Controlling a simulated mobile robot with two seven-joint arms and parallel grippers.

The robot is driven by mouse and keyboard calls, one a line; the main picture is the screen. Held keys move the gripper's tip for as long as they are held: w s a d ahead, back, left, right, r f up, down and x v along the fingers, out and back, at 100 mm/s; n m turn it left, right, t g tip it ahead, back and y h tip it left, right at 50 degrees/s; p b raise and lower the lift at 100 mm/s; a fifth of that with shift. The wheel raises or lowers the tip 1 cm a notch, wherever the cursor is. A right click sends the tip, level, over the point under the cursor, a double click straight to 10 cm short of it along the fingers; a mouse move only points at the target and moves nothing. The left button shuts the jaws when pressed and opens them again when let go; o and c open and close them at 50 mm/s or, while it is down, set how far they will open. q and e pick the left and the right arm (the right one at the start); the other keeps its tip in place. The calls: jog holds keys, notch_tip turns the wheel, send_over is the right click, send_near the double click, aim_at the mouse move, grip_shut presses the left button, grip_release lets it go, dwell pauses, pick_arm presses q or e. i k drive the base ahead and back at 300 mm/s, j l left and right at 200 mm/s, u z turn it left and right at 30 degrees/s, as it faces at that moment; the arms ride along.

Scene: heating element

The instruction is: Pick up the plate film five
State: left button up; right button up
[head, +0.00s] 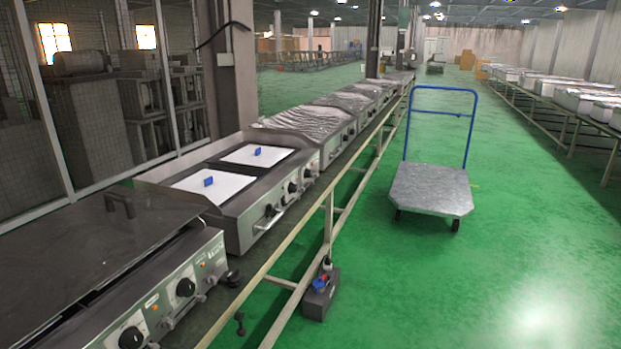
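Two white plate films lie flat on the dark cooking plates of an open steel appliance on the long bench. The nearer film (214,187) has a blue tab (208,182) standing up near its middle. The farther film (257,155) has a similar blue tab (257,151). No number is readable on either, so I cannot tell which one is film five. Neither of my grippers shows in the head view.
A dark lidded appliance (100,240) stands at the near left. Wrapped appliances (305,120) continue along the bench. A blue-handled trolley (431,188) stands on the open green floor. A grey box (319,298) sits by the bench legs.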

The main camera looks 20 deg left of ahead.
aim_at(219, 186)
jog(key=i, duration=1.2)
jog(key=i+u, duration=0.25)
jog(key=i, duration=0.25)
jog(key=i+l+u, duration=0.25)
jog(key=i, duration=0.25)
